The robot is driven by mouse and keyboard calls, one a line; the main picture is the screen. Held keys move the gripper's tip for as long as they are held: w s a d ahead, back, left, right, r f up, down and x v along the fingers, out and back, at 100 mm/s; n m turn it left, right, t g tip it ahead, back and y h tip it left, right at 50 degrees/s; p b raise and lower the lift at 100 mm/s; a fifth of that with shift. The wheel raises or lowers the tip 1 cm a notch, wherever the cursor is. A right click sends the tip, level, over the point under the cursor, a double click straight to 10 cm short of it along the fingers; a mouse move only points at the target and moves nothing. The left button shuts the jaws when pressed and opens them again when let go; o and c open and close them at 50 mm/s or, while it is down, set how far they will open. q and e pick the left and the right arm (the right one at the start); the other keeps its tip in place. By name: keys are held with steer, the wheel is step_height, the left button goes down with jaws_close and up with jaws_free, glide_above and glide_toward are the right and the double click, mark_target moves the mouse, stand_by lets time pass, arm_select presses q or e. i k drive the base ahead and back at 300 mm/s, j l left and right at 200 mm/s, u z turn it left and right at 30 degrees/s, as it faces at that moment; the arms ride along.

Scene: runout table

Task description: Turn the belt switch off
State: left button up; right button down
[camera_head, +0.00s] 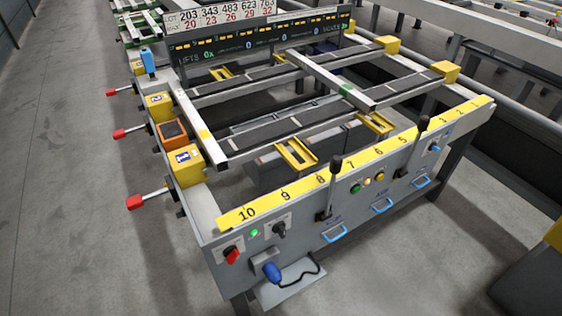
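The runout table's grey front panel (340,226) carries several controls, and their small labels are too blurred to read. A red rotary switch (231,255) sits at the panel's left end, with a lit green lamp (254,233) to its upper right. A black knob switch (279,229) is right of the lamp. A small blue knob (435,147) is near the right end. I cannot tell which of these is the belt switch. Neither of my grippers is in view.
Two black-knobbed levers (329,188) (420,146) rise from the panel. Blue handles (334,235) stick out along its lower edge. A blue plug with a black cable (272,271) hangs below the red switch. Red-tipped rods (145,199) project left. The floor (70,200) at left is clear.

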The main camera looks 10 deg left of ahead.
mark_target(232, 254)
steer(key=l+u, duration=0.1)
steer(key=u, duration=0.25)
steer(key=l+u, duration=0.1)
steer(key=u, duration=0.25)
steer(key=l+u, duration=0.1)
steer(key=u, duration=0.2)
